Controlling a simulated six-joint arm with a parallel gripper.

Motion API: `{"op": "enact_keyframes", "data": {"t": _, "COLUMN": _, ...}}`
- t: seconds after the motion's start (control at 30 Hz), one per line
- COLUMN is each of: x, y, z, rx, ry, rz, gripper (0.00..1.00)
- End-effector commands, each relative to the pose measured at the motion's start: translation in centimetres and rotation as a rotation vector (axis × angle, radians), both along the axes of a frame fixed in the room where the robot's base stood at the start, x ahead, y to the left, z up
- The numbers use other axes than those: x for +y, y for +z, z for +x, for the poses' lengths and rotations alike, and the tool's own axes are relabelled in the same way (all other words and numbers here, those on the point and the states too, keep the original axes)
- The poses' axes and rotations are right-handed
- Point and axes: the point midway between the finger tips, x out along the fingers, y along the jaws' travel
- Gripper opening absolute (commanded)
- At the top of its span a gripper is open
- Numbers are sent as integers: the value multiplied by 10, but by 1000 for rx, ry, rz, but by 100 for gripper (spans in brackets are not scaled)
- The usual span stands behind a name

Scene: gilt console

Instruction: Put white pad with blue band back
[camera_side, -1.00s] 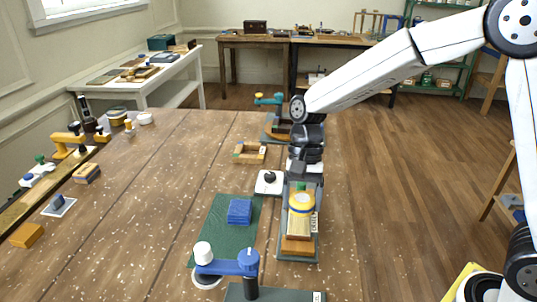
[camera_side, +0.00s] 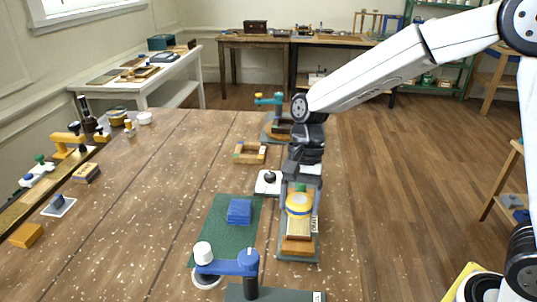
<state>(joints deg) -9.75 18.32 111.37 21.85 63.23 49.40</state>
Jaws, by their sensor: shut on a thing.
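My gripper (camera_side: 301,182) points down at the right side of the table. It is shut on the green knob (camera_side: 300,188) of a round yellow-and-pale piece (camera_side: 298,206). This piece is over a long wooden block with a pale top and orange-brown end (camera_side: 297,246), in a grey tray (camera_side: 298,259). I cannot tell whether the piece touches the block, or make out a blue band on it.
A blue block (camera_side: 239,211) rests on a green mat (camera_side: 215,232). A blue clamp-like arm (camera_side: 228,266) stands in front. A white plate with a black knob (camera_side: 268,183) is just left of my gripper. A wooden frame (camera_side: 249,153) lies behind. The table's middle left is clear.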

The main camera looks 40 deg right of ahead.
Motion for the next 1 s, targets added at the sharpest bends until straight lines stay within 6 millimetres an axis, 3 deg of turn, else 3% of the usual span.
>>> {"op": "enact_keyframes", "data": {"t": 0.6, "x": 54, "y": 18, "z": -35, "rx": -3, "ry": -610, "rz": 3, "gripper": 12}}
{"op": "enact_keyframes", "data": {"t": 1.0, "x": 64, "y": 21, "z": -45, "rx": -1, "ry": -775, "rz": 1, "gripper": 12}}
